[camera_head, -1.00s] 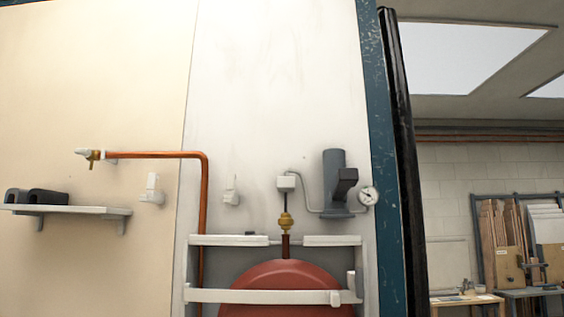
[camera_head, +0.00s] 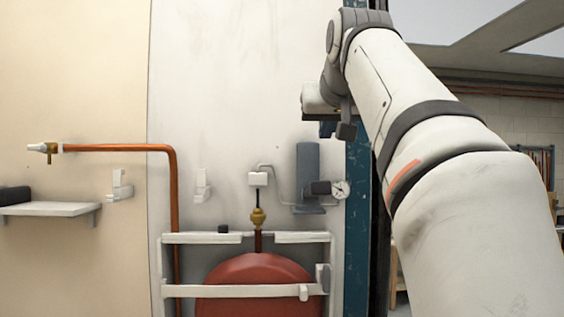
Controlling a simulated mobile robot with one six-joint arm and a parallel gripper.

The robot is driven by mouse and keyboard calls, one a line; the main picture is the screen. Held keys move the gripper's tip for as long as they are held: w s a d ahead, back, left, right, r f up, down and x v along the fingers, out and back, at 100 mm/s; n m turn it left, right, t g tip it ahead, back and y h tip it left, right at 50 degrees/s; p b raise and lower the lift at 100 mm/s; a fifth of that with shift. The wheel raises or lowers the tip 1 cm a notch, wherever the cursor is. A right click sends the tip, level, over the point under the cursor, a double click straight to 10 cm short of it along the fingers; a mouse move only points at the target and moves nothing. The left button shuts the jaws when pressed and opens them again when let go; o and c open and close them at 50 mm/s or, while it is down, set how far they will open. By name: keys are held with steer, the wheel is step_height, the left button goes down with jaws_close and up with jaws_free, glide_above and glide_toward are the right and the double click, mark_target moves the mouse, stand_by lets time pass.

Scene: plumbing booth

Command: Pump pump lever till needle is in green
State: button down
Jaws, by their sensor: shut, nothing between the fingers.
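The pump (camera_head: 307,165) is a grey upright cylinder on the white panel. A dark block, which looks like the end of its lever (camera_head: 320,188), sticks out at its right side. The round white gauge (camera_head: 340,189) sits just right of it. Its needle and any green zone are too small to read. My gripper (camera_head: 346,131) is at the end of my arm, above and to the right of the pump. It looks shut, empty and apart from the lever. My wrist partly blocks the view of it.
A red tank (camera_head: 258,285) stands behind a white frame (camera_head: 240,291) below the pump. A copper pipe (camera_head: 172,220) runs down to its left. A shelf (camera_head: 60,209) is at far left. A blue post (camera_head: 357,235) edges the panel at right. The panel above the pump is bare.

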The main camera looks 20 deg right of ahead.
steer(key=shift+f, duration=0.1)
steer(key=p, duration=0.2)
glide_above(318, 182)
steer(key=w, duration=0.1)
steer(key=f, duration=0.4)
steer(key=shift+w+d+f, duration=0.15)
steer(key=shift+d+f, duration=0.05)
steer(key=shift+d, duration=0.1)
steer(key=shift+s+f+b, duration=0.25)
steer(key=shift+f+b, duration=0.15)
steer(key=shift+f, duration=0.75)
steer(key=shift+s+a+f, duration=0.2)
steer(key=shift+s+f, duration=0.15)
steer(key=shift+f, duration=0.15)
steer(key=shift+w+d+f, duration=0.1)
steer(key=shift+w+f, duration=0.05)
steer(key=shift+f, duration=0.2)
